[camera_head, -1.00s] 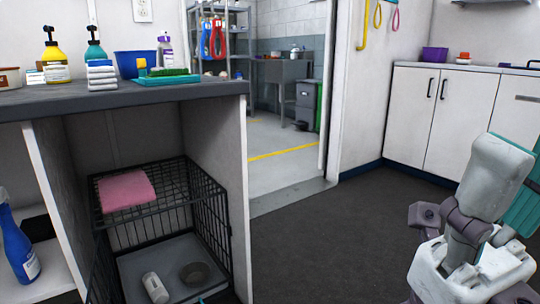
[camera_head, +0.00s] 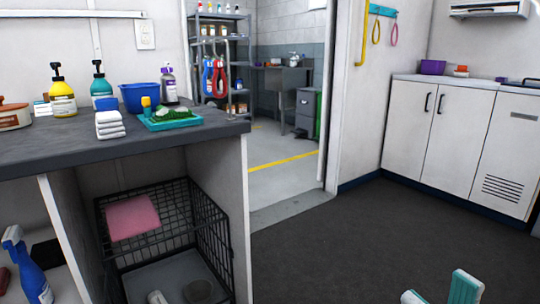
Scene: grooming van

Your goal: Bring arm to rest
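Part of my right arm (camera_head: 465,288) shows at the bottom right edge as a teal and white piece, cut off by the frame. My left arm and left gripper are out of view.
The grey counter (camera_head: 60,152) at left holds bottles, a blue tub (camera_head: 139,97), stacked white cloths (camera_head: 109,125) and a teal tray (camera_head: 172,124) with a green item. Below is a black wire crate (camera_head: 215,235) with a pink cloth (camera_head: 132,217). White cabinets (camera_head: 435,130) stand right. The dark floor between is clear.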

